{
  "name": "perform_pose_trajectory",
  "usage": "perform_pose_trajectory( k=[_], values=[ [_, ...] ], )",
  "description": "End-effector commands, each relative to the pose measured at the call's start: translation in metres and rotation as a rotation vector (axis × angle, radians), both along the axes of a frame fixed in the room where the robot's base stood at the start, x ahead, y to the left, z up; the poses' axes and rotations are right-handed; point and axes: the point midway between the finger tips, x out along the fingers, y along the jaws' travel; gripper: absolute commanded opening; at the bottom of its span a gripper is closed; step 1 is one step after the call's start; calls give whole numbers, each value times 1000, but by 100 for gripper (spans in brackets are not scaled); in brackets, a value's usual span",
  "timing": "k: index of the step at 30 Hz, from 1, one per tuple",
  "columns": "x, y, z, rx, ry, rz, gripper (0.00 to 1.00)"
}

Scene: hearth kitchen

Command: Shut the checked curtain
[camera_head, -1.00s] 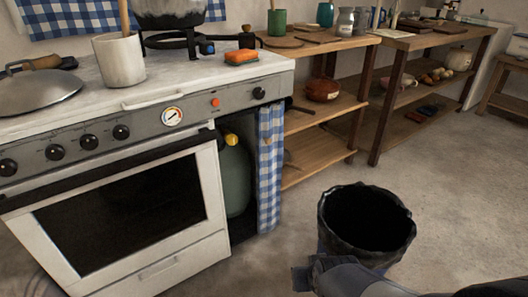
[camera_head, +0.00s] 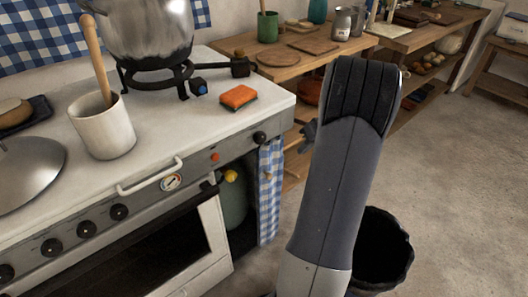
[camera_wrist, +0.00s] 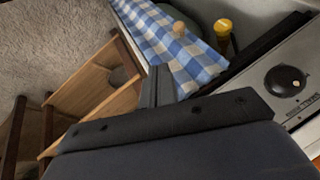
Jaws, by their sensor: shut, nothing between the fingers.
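The blue-and-white checked curtain (camera_head: 270,195) hangs bunched at the right side of the opening beside the oven. The opening left of it is uncovered and shows a green gas cylinder (camera_head: 234,205) with a yellow cap (camera_head: 231,176). In the wrist view the curtain (camera_wrist: 190,58) carries a small round wooden knob (camera_wrist: 179,28). My gripper (camera_wrist: 155,78) is shut and empty, its fingers appearing in front of the curtain's edge; I cannot tell whether they touch. In the head view my gripper (camera_head: 309,134) is mostly hidden behind my arm, right of the stove corner.
The stove top (camera_head: 185,135) bears a white crock (camera_head: 102,128), an orange sponge (camera_head: 238,97) and a large pot (camera_head: 150,30). Wooden shelves (camera_head: 290,60) stand right of the curtain. A black bin (camera_head: 383,250) stands on the floor behind my arm. Floor farther right is clear.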

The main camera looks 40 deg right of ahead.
Motion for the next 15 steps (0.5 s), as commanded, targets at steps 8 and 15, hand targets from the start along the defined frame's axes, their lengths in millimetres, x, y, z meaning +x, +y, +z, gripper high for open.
perform_pose_trajectory(
  k=[8, 15],
  values=[
    [15, 9, -34, 5, -1, 4, 0],
    [36, 24, -80, 4, 0, 4, 0]
  ],
)
